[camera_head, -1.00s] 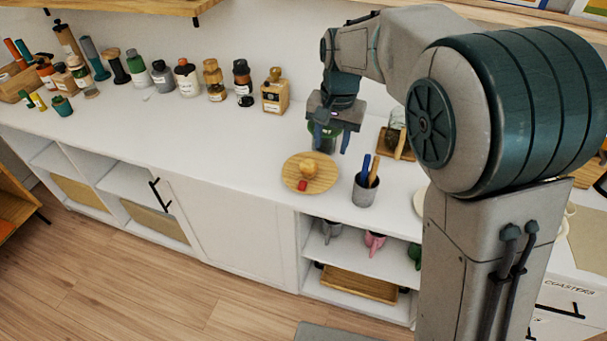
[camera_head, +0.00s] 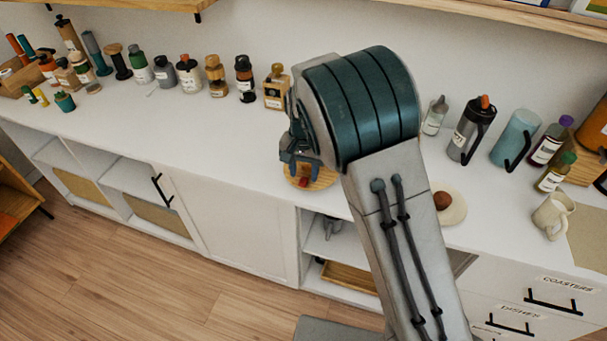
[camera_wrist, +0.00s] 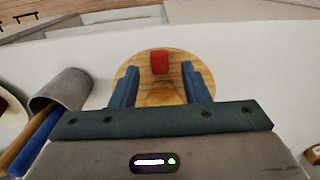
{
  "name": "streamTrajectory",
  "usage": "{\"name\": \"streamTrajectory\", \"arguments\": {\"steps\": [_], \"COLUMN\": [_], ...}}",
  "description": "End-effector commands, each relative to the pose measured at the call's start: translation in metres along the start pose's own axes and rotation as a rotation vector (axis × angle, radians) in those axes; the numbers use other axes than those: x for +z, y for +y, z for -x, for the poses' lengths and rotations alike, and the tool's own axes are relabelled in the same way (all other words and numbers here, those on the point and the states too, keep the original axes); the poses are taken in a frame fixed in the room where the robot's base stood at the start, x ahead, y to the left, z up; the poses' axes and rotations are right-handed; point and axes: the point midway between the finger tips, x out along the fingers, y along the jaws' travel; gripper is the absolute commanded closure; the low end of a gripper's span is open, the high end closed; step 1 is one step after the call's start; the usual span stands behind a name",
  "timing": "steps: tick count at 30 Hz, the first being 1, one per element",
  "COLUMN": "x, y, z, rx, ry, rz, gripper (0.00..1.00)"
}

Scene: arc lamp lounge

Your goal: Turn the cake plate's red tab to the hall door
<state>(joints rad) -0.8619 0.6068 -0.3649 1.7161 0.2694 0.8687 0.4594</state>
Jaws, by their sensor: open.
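The cake plate is a round wooden board (camera_wrist: 138,69) with a red tab (camera_wrist: 159,61) at its rim. In the wrist view the tab lies on the side of the plate away from my wrist, toward the counter's front edge. A golden-brown cake (camera_wrist: 163,95) sits on the plate between my fingers, partly hidden. My gripper (camera_wrist: 162,84) is open, with one blue finger on each side over the plate. I cannot tell whether the fingers touch anything. In the head view my arm hides most of the plate (camera_head: 322,181); its red tab (camera_head: 303,182) shows at the front.
Bottles and jars (camera_head: 190,73) line the back of the counter at left. A saucer (camera_head: 456,213) and a mug (camera_head: 552,214) are at right. The counter at left front is clear.

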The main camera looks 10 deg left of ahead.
Motion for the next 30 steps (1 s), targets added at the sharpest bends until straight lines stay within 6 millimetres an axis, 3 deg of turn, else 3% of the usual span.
{"name": "streamTrajectory", "arguments": {"steps": [6, 15, 16, 20, 21, 30], "x": [0.0, 0.0, 0.0, 0.0, 0.0, 0.002], "y": [0.0, 0.0, 0.0, 0.0, 0.0, -0.003], "z": [-0.02, -0.023, -0.023, -0.022, -0.022, -0.022], "rx": [0.0, -0.001, -0.001, -0.001, -0.001, -0.001], "ry": [-0.001, 0.0, 0.0, 0.0, 0.0, 0.0], "rz": [0.0, 0.0, 0.0, 0.0, 0.0, 0.021], "gripper": [0.58, 0.58, 0.61, 0.97, 1.0, 1.0]}}
